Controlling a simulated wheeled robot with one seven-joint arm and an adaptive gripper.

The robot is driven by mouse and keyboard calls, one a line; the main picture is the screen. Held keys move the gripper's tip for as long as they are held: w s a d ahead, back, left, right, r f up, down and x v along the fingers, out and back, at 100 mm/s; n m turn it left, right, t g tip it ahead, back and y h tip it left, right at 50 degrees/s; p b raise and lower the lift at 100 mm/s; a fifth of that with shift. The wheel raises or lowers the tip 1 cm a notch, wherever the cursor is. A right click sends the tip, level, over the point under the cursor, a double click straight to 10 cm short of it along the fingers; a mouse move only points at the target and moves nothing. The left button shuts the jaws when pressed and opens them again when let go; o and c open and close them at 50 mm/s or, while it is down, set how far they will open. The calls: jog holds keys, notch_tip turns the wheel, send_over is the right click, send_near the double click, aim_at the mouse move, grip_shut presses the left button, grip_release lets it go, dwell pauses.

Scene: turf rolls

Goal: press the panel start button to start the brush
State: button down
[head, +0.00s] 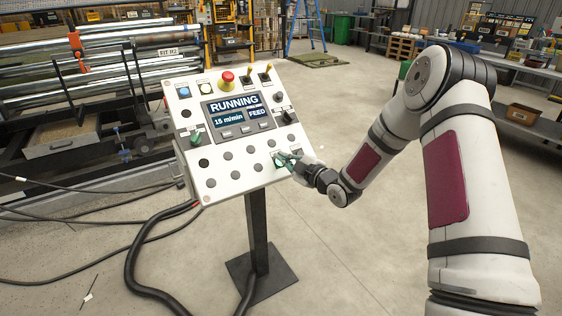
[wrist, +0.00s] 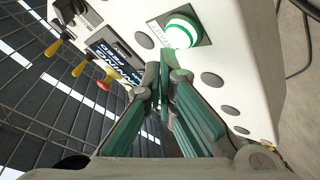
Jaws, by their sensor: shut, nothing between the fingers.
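The white control panel (head: 232,165) stands tilted on a dark post, and its display (head: 236,111) reads RUNNING, 15 m/min, FEED. My gripper (head: 283,158) is shut and empty at the panel's lower right, with its green fingers close to the face. In the wrist view, a round green-and-white button (wrist: 182,31) sits in a dark square frame with a label plate beside it. The closed fingertips (wrist: 160,72) show just below that button in the picture. I cannot tell whether they touch the panel. In the head view the fingers largely cover that button.
Black cables (head: 135,262) lie on the floor at left. A roller machine (head: 75,85) stands behind. Floor right of the post is clear.

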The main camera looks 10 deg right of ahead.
jog(key=shift+w+f+b, duration=0.25)
jog(key=shift+f+b, duration=0.15)
jog(key=shift+b, duration=0.15)
jog(key=shift+w+a+f+b, duration=0.15)
jog(key=shift+w+f+b, duration=0.1)
jog(key=shift+b, duration=0.2)
dwell(0.8)
jog(key=shift+s+r+p, duration=0.45)
jog(key=shift+s+r, duration=0.05)
jog(key=shift+r, duration=0.15)
jog(key=shift+d, duration=0.2)
jog(key=shift+s+d+r+p, duration=0.25)
jog(key=shift+s+r+p, duration=0.55)
jog(key=shift+r, duration=0.15)
jog(key=shift+s+d+r+p, duration=0.2)
jog(key=shift+s+r+p, duration=0.5)
jog(key=shift+r, duration=0.25)
